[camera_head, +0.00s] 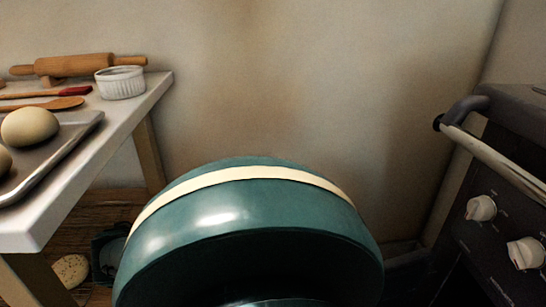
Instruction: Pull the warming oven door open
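A dark stove (470,240) stands at the right edge, cut off by the picture. A pale metal rail (495,158) on a dark curved bracket (462,110) runs along its upper front. Two white knobs, one nearer (526,252) and one farther (481,208), sit on its dark front below the rail. I cannot make out the warming oven door; the lower front is out of the picture. Neither of my grippers shows in this view.
A pale table (142,112) at the left holds a metal tray (88,128) with dough balls (29,127), a rolling pin (78,65), a white ramekin (121,82) and a wooden spoon (45,104). A round speckled object (70,270) lies on the floor. A bare wall (300,80) stands behind.

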